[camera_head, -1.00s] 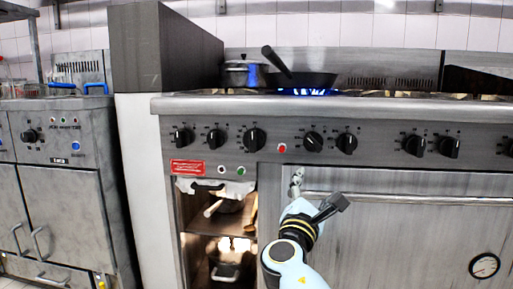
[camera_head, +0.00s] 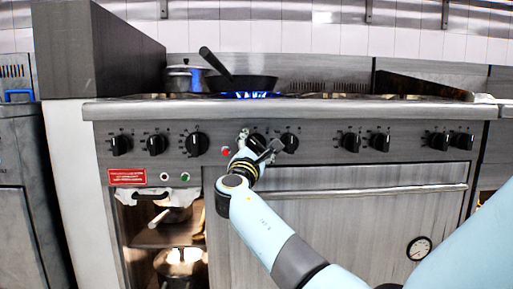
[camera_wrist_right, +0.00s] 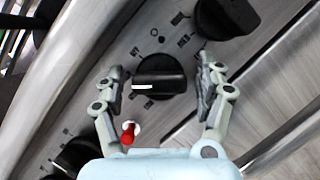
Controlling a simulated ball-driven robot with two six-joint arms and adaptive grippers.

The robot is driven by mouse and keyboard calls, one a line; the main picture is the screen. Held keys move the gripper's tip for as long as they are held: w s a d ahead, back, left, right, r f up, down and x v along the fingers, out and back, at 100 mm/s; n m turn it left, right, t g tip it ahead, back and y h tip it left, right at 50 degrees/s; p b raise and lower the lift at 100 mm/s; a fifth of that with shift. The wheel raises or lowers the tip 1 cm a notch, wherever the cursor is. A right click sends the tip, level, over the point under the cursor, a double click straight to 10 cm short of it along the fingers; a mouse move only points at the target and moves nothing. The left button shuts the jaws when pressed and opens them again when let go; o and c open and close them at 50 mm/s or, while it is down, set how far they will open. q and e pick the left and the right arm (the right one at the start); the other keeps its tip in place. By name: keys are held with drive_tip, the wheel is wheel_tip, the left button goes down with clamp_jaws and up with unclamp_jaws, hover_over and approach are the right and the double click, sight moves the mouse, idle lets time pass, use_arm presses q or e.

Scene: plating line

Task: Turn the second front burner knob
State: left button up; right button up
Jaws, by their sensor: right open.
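A row of black knobs runs along the stove's front panel (camera_head: 320,152). My right gripper (camera_head: 259,143) is open at the fourth knob from the left (camera_head: 256,141), just right of the red light, partly hiding it in the head view. In the right wrist view this knob (camera_wrist_right: 160,72) sits between the two open fingers (camera_wrist_right: 160,85), with a gap on each side. Its white mark lies level in that picture. The neighbouring knob to its right (camera_head: 289,142) also shows in the wrist view (camera_wrist_right: 227,15). My left gripper is out of view.
A black pan (camera_head: 242,84) sits over a lit blue flame, with a pot (camera_head: 187,78) beside it. The oven door handle (camera_head: 370,191) runs below the panel. A red light (camera_wrist_right: 128,134) is close to the left finger. Open shelves (camera_head: 165,238) hold pots.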

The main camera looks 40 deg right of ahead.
drive_tip(key=c, duration=1.1)
